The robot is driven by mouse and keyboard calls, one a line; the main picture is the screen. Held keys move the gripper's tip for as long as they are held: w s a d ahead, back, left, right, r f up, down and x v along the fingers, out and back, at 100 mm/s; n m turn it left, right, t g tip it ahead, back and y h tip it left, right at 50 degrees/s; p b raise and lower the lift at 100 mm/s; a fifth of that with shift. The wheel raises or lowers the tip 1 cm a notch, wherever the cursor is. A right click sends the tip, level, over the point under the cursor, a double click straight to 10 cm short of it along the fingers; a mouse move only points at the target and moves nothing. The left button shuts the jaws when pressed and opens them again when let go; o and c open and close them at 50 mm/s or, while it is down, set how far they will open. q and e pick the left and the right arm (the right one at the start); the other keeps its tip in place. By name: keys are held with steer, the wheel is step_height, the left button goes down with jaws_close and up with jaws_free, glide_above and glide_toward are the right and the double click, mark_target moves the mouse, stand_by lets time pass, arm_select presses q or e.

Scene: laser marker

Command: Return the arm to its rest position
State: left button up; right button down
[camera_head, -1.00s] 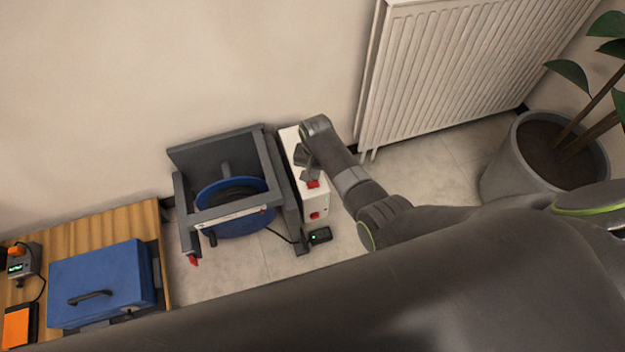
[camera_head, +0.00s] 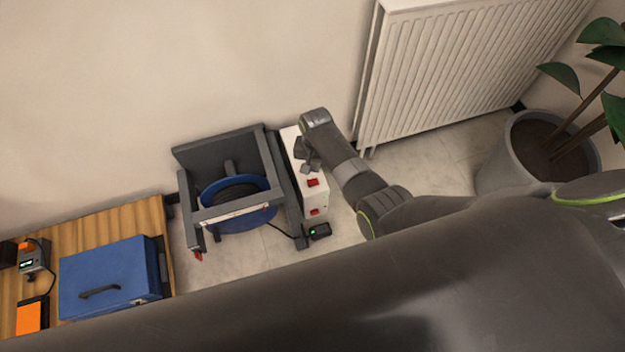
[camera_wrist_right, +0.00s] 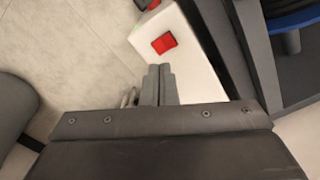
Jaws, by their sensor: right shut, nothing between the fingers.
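My right arm (camera_head: 362,185) reaches in from the right in the head view. Its right gripper (camera_head: 309,166) is over the white box with red switches (camera_head: 316,197), close to the upper red switch. In the right wrist view the fingers (camera_wrist_right: 159,84) are shut side by side with nothing between them, and the white box (camera_wrist_right: 193,75) with a red switch (camera_wrist_right: 164,43) lies just beyond the tips. I cannot tell whether the fingers touch the box. My left gripper is not in view.
A grey frame with a blue cable reel (camera_head: 238,222) stands left of the white box. A small black device with a green light (camera_head: 319,231) lies on the floor. A radiator (camera_head: 470,75) and a potted plant (camera_head: 497,150) are on the right. A wooden table (camera_head: 140,222) holds a blue case (camera_head: 110,277).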

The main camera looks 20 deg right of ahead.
stand_by(0.5)
steer(key=s+d+f+n, duration=0.1)
steer(key=s+d+f, duration=0.3)
steer(key=s, duration=0.4)
steer(key=s+d+f+n, duration=0.1)
steer(key=s+d+f, duration=0.2)
steer(key=s, duration=0.6)
arm_select(q)
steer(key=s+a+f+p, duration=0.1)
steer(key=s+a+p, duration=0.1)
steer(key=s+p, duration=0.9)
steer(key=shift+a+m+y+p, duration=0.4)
steer(key=shift+p, duration=2.8)
arm_select(e)
steer(key=s+d+n, duration=0.1)
steer(key=s+d, duration=0.3)
steer(key=s, duration=0.9)
steer(key=s+d+n+t+h, duration=0.1)
steer(key=s+d, duration=0.3)
steer(key=s, duration=1)
steer(key=shift+s+d+r+n, duration=0.2)
steer(key=shift+r+n, duration=0.2)
steer(key=shift+n, duration=0.1)
